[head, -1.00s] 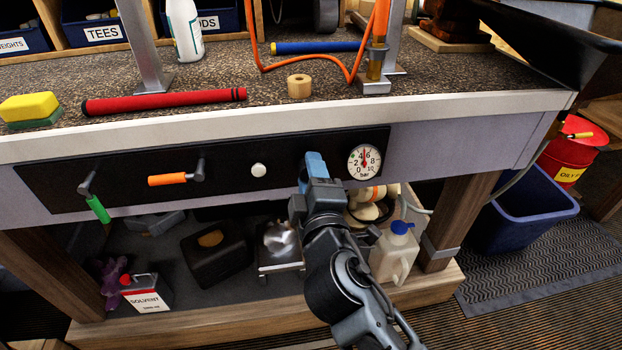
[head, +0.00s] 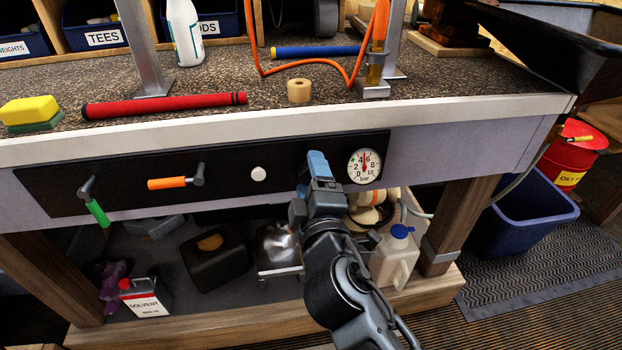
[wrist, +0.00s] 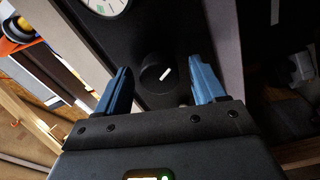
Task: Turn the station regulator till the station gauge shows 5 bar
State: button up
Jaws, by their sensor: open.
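The station gauge (head: 364,166) is a round white dial at the right end of the black panel. Its needle points about straight up, between the 4 and the 6; the exact reading is too small to tell. Part of its dial shows at the top of the wrist view (wrist: 104,3). The station regulator (wrist: 157,74) is a round black knob with a white mark, seen in the wrist view. In the head view my gripper hides it. My gripper (head: 318,164) is open, its blue fingers (wrist: 160,72) on either side of the knob in the picture; contact cannot be told.
On the panel (head: 120,182) left of my gripper are a white button (head: 258,174), an orange-handled lever (head: 170,183) and a green-handled lever (head: 95,208). The bench edge (head: 250,124) overhangs above. Below, the shelf holds a white jug (head: 394,262) and a solvent can (head: 146,300).

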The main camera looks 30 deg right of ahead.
jog(key=v, duration=0.7)
jog(key=shift+s+b, duration=0.35)
jog(key=shift+b, duration=0.05)
jog(key=shift+a, duration=0.15)
jog(key=s+f+m+g+y+p, duration=0.25)
jog(key=s+y+p, duration=0.3)
jog(key=s, duration=1.15)
jog(key=s+d+r+m+p, duration=0.2)
jog(key=s+r+m+p, duration=0.3)
jog(key=s, duration=1)
notch_tip(320, 180, up, 5)
jog(key=m, duration=0.3)
jog(key=shift+s+d+r+m+p, duration=0.25)
jog(key=shift+s+d+m+p, duration=0.05)
jog(key=shift+s+d+m, duration=0.05)
